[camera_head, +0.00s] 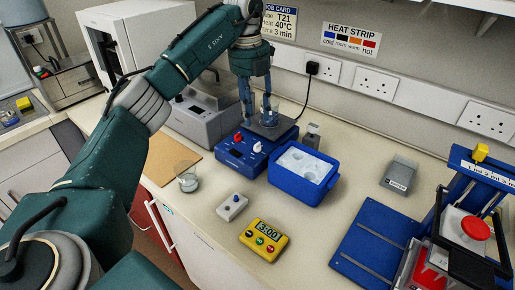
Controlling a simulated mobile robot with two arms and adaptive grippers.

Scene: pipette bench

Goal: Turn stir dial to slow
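The blue hotplate stirrer (232,158) stands on the bench near the middle, with a dark top plate (285,127). Its front has a red dial (238,136) and a white dial (257,147). I cannot read their labels or settings. My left gripper (259,112) comes down from above over the top plate, behind the dials and apart from them. Its fingers look spread. A small clear vessel (269,118) seems to stand by the fingertips, partly hidden; I cannot tell whether they touch it. My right gripper is not in view.
A blue tub (300,192) stands close to the stirrer's right. A glass dish (188,182), a small grey box with a knob (232,207) and a yellow timer (264,240) are in front. A grey instrument (195,122) is on its left. A blue-framed device (440,205) stands right.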

